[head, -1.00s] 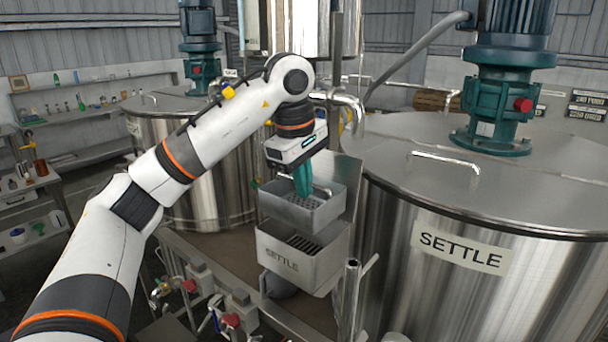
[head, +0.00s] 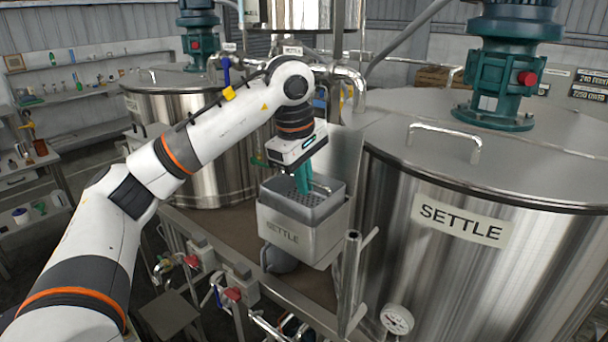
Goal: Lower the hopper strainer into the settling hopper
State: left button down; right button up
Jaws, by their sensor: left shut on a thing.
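The settling hopper (head: 283,235) is a grey metal box marked SETTLE, fixed beside the large tank in the middle of the head view. The hopper strainer (head: 322,205), a grey basket with a perforated floor, sits down inside the hopper's mouth, with its rim near the hopper's top edge. Whether it rests on the hopper's inner ledge cannot be seen. My left gripper (head: 303,182) has teal fingers and is shut on the strainer, above the basket's perforated floor. The exact grip point is partly hidden. My right gripper is not in view.
A large steel tank (head: 400,240) labelled SETTLE stands close on the right, with a lid handle and green motor (head: 500,90). Another tank (head: 190,130) stands behind my left arm. Valves and pipes (head: 232,293) run below the hopper. Shelves (head: 80,95) stand far left.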

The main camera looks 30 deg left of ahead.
aim_at(304, 203)
pick_arm(q)
jog(key=shift+f+b, duration=2.1)
jog(key=shift+f, duration=0.9)
jog(key=shift+f, duration=0.1)
jog(key=c, duration=1.5)
grip_release()
jog(key=shift+r, duration=0.45)
notch_tip(304, 203, up, 11)
jog(key=s, duration=0.2)
jog(key=shift+s, duration=0.2)
jog(key=shift+a, duration=0.1)
